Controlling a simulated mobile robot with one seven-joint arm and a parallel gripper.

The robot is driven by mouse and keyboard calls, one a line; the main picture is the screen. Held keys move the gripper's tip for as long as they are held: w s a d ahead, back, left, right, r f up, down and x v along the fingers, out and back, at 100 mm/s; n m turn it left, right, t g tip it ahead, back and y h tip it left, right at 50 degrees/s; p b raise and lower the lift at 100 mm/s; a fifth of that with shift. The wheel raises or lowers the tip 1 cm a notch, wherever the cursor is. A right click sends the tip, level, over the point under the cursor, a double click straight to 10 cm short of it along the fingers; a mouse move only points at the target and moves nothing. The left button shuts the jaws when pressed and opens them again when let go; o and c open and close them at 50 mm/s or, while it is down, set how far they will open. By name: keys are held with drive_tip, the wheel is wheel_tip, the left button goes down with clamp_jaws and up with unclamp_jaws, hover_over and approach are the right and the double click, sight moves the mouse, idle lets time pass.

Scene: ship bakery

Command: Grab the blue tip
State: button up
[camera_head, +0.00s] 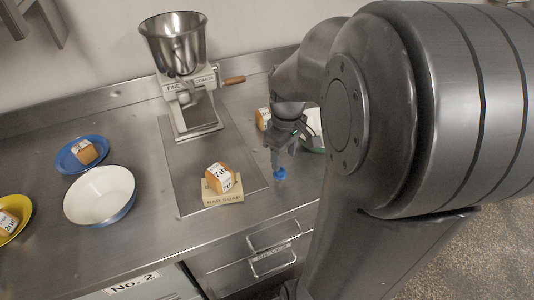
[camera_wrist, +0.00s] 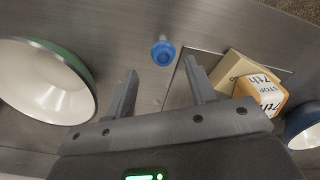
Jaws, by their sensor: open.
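The blue tip (camera_head: 280,173) is a small blue piece on the steel counter, to the right of the metal plate under the grinder. In the wrist view the blue tip (camera_wrist: 163,52) stands a little beyond the fingertips, roughly midway between them. My gripper (camera_wrist: 160,70) has its two fingers apart with nothing between them. In the head view my gripper (camera_head: 284,148) hangs just above and behind the blue tip.
A grinder (camera_head: 180,75) with a wooden handle stands at the back. A green-rimmed bowl (camera_wrist: 88,75) is beside my gripper. A white bowl (camera_head: 100,195), blue plate (camera_head: 67,165) and yellow plate (camera_head: 22,205) are left.

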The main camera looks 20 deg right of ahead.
sight(280, 176)
drive_tip(key=shift+w+a+f, duration=0.15)
drive_tip(key=shift+f, duration=1.6)
drive_tip(key=shift+w+a+f, duration=0.1)
drive_tip(key=shift+a+f, duration=0.05)
drive_tip(key=shift+f, duration=1.6)
drive_tip(key=shift+c, duration=0.5)
drive_tip(key=c, duration=0.8)
